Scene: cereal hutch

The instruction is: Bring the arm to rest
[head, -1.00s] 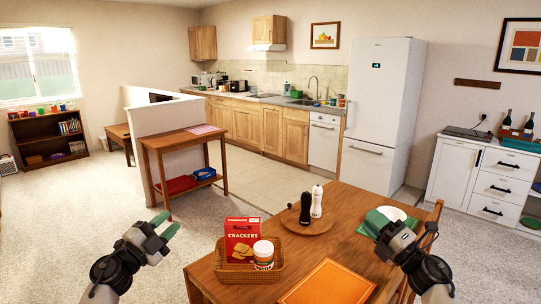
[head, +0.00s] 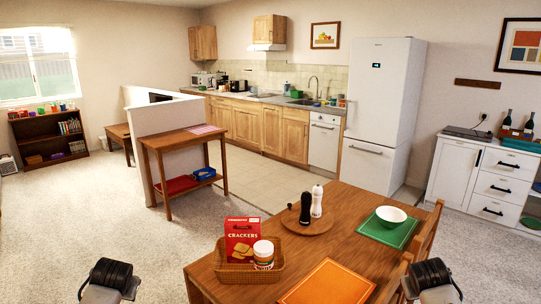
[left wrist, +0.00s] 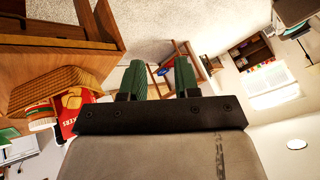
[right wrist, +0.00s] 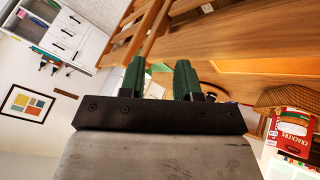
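My left gripper (left wrist: 159,72) shows in the left wrist view with its two green fingers apart and nothing between them. My right gripper (right wrist: 159,74) shows in the right wrist view, also with its fingers apart and empty. In the head view both grippers are out of sight. Only dark parts of my arms show at the bottom edge, one left of the dining table (head: 335,253) and one at its right front corner.
On the table are a basket (head: 229,273) with a red cracker box (head: 242,240) and a jar (head: 263,256), an orange mat (head: 328,284), two mills on a round board (head: 292,223), and a white bowl (head: 391,215) on a green mat (head: 376,232). Carpet left of the table is clear.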

